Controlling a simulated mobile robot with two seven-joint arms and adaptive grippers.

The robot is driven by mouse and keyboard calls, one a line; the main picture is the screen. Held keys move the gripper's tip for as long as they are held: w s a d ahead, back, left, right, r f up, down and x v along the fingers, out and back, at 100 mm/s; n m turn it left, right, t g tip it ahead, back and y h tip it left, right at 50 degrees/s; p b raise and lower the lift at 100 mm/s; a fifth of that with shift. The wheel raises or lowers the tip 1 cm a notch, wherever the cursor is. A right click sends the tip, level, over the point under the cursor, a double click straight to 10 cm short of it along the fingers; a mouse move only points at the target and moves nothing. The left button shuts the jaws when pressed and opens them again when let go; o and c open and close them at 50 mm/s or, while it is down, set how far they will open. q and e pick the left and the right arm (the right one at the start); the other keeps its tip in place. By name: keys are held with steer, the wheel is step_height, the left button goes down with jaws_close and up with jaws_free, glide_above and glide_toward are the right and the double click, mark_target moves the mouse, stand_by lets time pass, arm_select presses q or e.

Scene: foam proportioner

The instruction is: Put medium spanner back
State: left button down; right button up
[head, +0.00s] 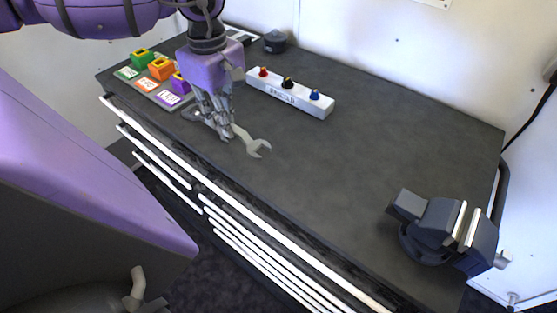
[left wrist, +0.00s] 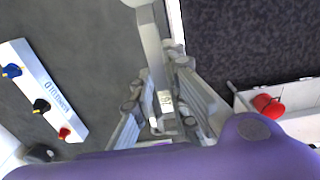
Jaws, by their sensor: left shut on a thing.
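A light grey metal spanner (head: 257,147) shows at the front left of the dark workbench, its open jaw pointing right in the head view. My left gripper (head: 223,128) points down over the bench and is shut on the spanner's handle. In the left wrist view the spanner (left wrist: 149,35) runs up and out of the picture from between the fingers (left wrist: 162,88). The fingers hide part of the handle. I cannot tell whether the spanner touches the bench top. My right gripper is not in view.
A white block (head: 289,92) with red, black and blue knobs stands behind the gripper. Green, orange and purple holders (head: 161,69) stand on labelled pads at left. A dark vice (head: 447,231) is at right. The bench middle (head: 350,150) is clear.

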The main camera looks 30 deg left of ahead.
arm_select(q)
steer(key=w+d+f, duration=0.1)
steer(key=d+f, duration=0.1)
steer(key=d, duration=0.1)
steer(key=w+d+f, duration=0.2)
steer(key=d+f, duration=0.1)
steer(key=w+d+f, duration=0.2)
steer(key=d, duration=0.1)
steer(key=shift+f+b, duration=0.3)
steer(key=shift+w+d+f, duration=0.2)
steer(key=shift+d+f, duration=0.35)
steer(key=shift+f, duration=0.15)
step_height(320, 180, down, 3)
steer(key=shift+f, duration=0.1)
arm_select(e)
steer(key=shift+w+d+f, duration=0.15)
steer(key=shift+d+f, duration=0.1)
